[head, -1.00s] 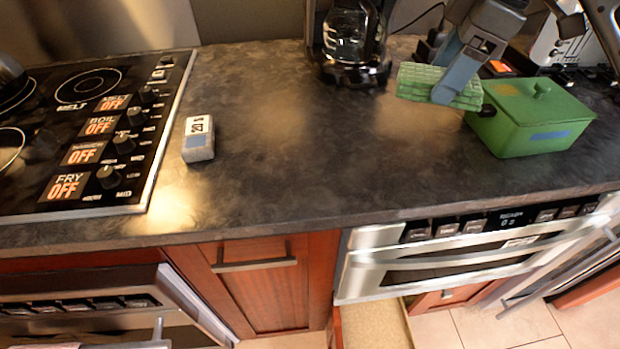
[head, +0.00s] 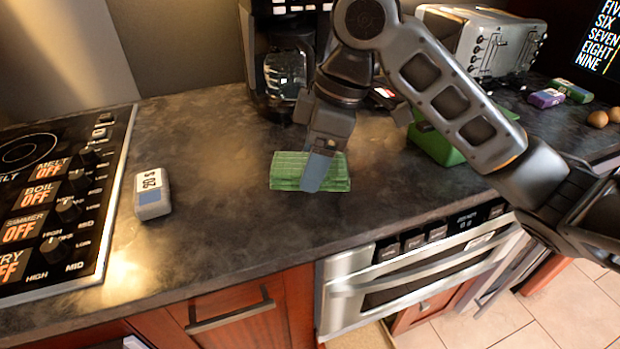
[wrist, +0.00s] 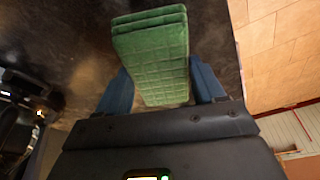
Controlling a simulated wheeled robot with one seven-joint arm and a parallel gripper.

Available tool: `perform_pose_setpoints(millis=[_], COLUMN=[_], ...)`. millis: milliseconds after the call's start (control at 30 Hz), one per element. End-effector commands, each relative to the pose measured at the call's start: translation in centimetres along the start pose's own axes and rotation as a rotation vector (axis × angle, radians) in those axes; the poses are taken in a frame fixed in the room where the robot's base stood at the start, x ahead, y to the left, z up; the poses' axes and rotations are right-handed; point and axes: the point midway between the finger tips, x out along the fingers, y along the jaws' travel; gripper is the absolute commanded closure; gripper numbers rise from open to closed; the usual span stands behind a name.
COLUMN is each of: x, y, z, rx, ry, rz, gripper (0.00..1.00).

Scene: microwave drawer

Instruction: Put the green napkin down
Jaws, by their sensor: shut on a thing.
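The green napkin (head: 285,170) is a folded, layered cloth with a grid pattern. In the head view it is at the dark countertop, left of the green box. My gripper (head: 318,172) is shut on it, with one blue finger across its near side. In the wrist view the napkin (wrist: 152,60) lies between the two blue fingers of my gripper (wrist: 160,88) and extends out past them. It is at or just above the counter surface (head: 220,150); I cannot tell whether it touches.
A green lidded box (head: 432,145) is right of the napkin, partly behind my arm. The coffee maker (head: 285,70) stands behind. A grey timer-like block (head: 152,195) and the stove (head: 60,190) are to the left. The counter between block and napkin is clear.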

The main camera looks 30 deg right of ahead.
Motion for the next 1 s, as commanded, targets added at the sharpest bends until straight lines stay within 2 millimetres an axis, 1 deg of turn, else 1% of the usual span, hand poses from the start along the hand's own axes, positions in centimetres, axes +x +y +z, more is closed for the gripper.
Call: perform_pose_setpoints(millis=[67, 167, 300, 400, 833, 867, 1000], x=[0.4, 1.2, 3.1, 4.1, 4.7, 4.7, 4.6], y=[-0.2, -0.3, -0.3, -0.2, -0.3, -0.3, -0.3], z=[-0.3, -0.2, 0.4, 0.6, 0.8, 0.8, 0.8], rx=[-0.001, 0.001, 0.003, 0.002, 0.0, 0.0, 0.0], ry=[0.0, 0.0, 0.0, 0.0, 0.001, 0.001, 0.0], rz=[-0.001, -0.001, -0.003, -0.001, -0.001, -0.001, -0.001], gripper=[0.56, 0.56, 0.56, 0.56, 0.56, 0.3, 0.16])
